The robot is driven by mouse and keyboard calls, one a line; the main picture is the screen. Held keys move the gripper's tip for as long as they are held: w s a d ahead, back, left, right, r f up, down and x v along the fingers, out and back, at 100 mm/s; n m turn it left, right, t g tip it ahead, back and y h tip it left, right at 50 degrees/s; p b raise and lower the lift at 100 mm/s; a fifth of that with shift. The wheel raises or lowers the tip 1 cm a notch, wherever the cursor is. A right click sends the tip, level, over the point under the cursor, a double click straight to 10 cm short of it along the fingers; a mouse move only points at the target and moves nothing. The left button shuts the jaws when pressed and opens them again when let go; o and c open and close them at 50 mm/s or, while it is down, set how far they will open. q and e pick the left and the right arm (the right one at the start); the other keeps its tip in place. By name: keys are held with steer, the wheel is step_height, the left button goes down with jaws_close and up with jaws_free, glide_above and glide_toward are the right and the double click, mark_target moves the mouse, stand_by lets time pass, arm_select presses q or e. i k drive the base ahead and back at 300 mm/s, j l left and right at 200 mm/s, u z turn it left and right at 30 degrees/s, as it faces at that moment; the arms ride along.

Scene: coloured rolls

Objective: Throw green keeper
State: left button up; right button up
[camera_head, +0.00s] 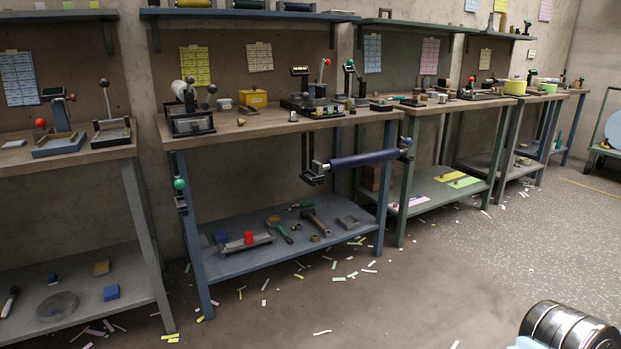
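A green ball-topped keeper (180,184) sits on the front left leg of the second workbench, above a small dark metal block (182,203). A dark blue roll (362,158) hangs below the same bench's front edge on a dark bracket (314,168). Neither gripper is in view. A shiny silver cylinder with a pale part, likely my own arm, shows at the bottom right.
The second bench (360,116) carries presses and a yellow box (253,98); its lower shelf (225,267) holds a hammer, a red cylinder and small parts. More benches stand at left and right. Paper scraps litter the otherwise open floor in front.

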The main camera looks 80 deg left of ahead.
mark_target(180, 184)
steer(key=u, duration=3.65)
